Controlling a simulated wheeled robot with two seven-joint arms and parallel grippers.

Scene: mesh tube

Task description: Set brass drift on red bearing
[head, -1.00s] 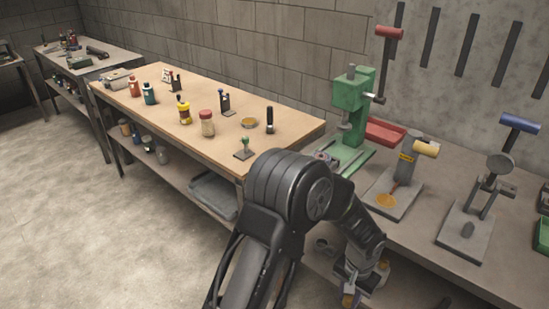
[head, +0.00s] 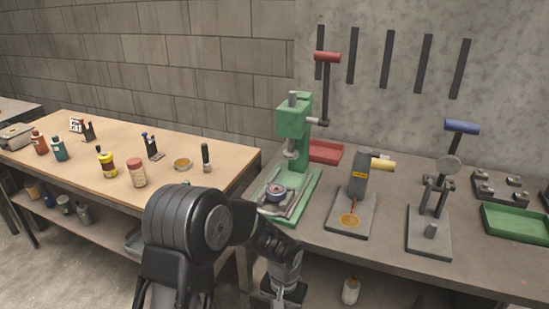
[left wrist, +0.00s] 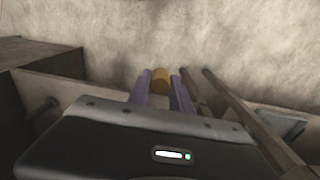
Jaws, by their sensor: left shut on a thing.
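My left gripper (left wrist: 161,84) is shut on the brass drift (left wrist: 161,78), whose round yellow-brown end shows between the two fingers in the left wrist view. In the head view my left gripper (head: 285,294) is low at the bottom edge, in front of the bench and below its top; the drift cannot be made out there. A small round bearing with a reddish ring (head: 276,192) sits on the base of the green press (head: 294,130), under its ram. The gripper is apart from it. My right gripper is not in view.
A red tray (head: 325,151) stands behind the press. Right of it are a tool with a yellow handle (head: 360,190), a blue-handled press (head: 432,215) and a green tray (head: 515,224). A wooden table (head: 75,150) with bottles stands left. The bench's front edge lies near my arm.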

